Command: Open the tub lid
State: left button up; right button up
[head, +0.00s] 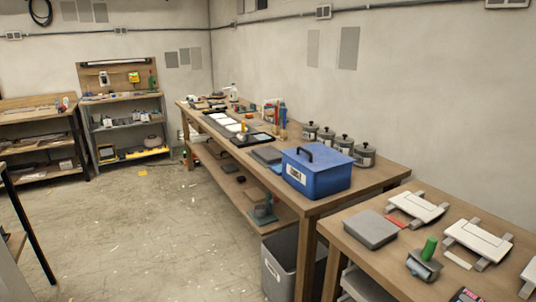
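A blue tub (318,184) with a white label on its front stands near the right end of the long wooden workbench (338,202). Its blue lid (322,158) looks shut on top, with a dark arched handle (304,152) at the left part. The label's small print is hard to read. Neither of my grippers is in view, and nothing touches the tub that I can see.
Several grey lidded canisters (344,145) stand behind the tub by the wall. A flat grey case (266,155) lies left of it. A nearer table (390,256) holds white plates and a green-handled tool (426,262). A grey bin (282,262) stands below. The floor at left is open.

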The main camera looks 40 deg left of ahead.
aim_at(317, 156)
jog(key=u, duration=1.05)
jog(key=z, duration=0.45)
